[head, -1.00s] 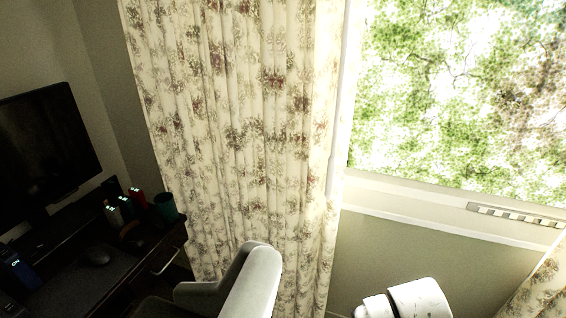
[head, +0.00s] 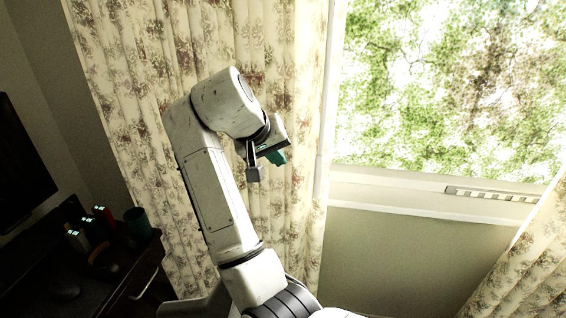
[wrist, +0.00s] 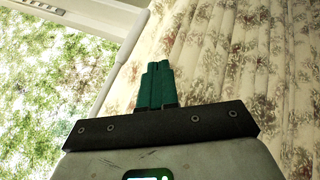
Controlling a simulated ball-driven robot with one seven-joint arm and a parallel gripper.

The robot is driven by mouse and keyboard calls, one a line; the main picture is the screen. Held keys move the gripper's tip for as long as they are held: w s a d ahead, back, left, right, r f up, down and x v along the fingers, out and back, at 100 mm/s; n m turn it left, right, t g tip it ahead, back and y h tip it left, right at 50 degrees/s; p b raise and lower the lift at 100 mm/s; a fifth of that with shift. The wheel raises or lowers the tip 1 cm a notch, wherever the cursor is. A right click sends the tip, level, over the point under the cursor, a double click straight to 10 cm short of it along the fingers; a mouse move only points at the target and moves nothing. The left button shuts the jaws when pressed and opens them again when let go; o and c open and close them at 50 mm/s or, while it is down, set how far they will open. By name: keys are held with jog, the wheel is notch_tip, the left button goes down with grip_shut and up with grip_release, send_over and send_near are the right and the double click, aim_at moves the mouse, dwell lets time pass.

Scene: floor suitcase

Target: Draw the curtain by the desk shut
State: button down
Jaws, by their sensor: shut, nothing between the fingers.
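The floral curtain by the desk (head: 285,45) hangs in folds to the left of the window, its right edge along the window frame; the glass is uncovered. It also shows in the wrist view (wrist: 240,60). My gripper (head: 278,157) is raised in front of this curtain, near its right edge. In the wrist view its green fingers (wrist: 158,72) are shut together with no cloth between them. Whether the fingertips touch the curtain I cannot tell. My arm hides part of the curtain's middle.
The window (head: 440,90) is to the right, with a sill (head: 420,205) below. A second floral curtain (head: 515,265) hangs at lower right. The dark desk (head: 120,275) at left holds a monitor (head: 20,155), a green cup (head: 138,221) and small lit items. A chair (head: 185,305) is partly hidden behind my arm.

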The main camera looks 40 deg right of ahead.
aim_at(320, 166)
jog(key=d+f+p, duration=0.3)
jog(key=d+f, duration=0.4)
jog(key=d, duration=0.2)
jog(key=shift+s+f, duration=0.2)
jog(key=shift+s, duration=0.05)
jog(key=shift+d, duration=0.15)
